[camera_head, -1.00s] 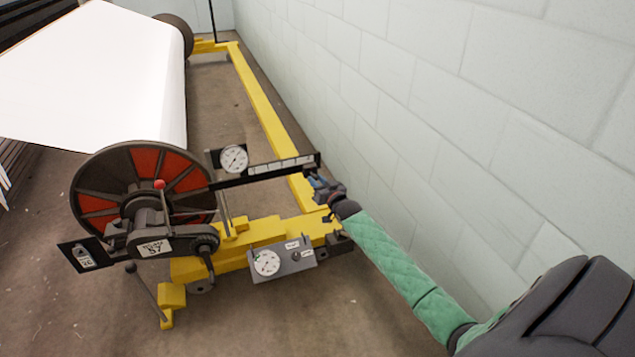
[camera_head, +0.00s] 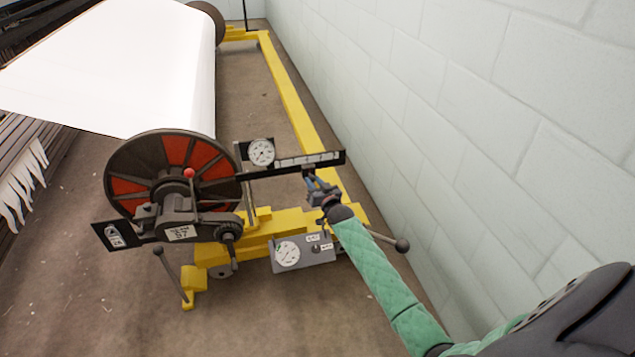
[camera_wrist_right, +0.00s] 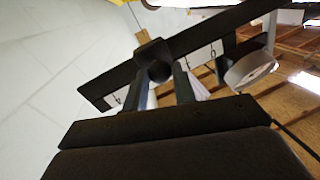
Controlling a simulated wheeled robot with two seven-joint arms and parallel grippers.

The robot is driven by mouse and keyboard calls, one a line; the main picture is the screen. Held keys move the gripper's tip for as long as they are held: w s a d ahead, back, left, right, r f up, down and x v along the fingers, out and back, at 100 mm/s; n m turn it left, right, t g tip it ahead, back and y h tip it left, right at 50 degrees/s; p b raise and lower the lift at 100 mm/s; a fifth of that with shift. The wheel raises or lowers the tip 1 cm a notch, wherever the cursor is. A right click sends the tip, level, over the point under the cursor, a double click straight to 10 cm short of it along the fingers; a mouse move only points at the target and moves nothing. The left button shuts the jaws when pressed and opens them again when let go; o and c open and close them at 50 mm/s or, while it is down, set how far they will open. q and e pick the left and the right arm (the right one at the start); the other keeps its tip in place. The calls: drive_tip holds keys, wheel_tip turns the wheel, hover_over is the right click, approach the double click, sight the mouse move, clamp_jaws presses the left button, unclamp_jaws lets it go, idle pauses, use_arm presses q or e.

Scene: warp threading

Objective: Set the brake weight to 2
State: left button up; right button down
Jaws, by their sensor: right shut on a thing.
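The dark brake weight (camera_wrist_right: 153,62) hangs at the black scale bar (camera_wrist_right: 105,88) in the right wrist view. My right gripper (camera_wrist_right: 162,88) is shut on it, with one finger on each side. In the head view, my right gripper (camera_head: 312,184) is just below the bar (camera_head: 290,163), inward from its right end. The bar carries a white scale strip with marks. Its digits are too small or tilted to read surely, and the weight's setting cannot be told. My left gripper is not in view.
A round dial (camera_head: 261,152) sits at the bar's left. The red and black beam wheel (camera_head: 128,165) stands left of it. A block wall (camera_head: 480,120) stands close on the right.

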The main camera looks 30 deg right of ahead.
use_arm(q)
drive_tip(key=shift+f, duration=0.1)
use_arm(e)
drive_tip(key=c, duration=1.1)
unclamp_jaws()
drive_tip(key=shift+c, duration=0.2)
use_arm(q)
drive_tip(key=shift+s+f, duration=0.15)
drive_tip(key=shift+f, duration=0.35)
use_arm(e)
drive_tip(key=s, duration=0.7)
drive_tip(key=shift+s+a, duration=0.15)
drive_tip(key=shift+s, duration=0.25)
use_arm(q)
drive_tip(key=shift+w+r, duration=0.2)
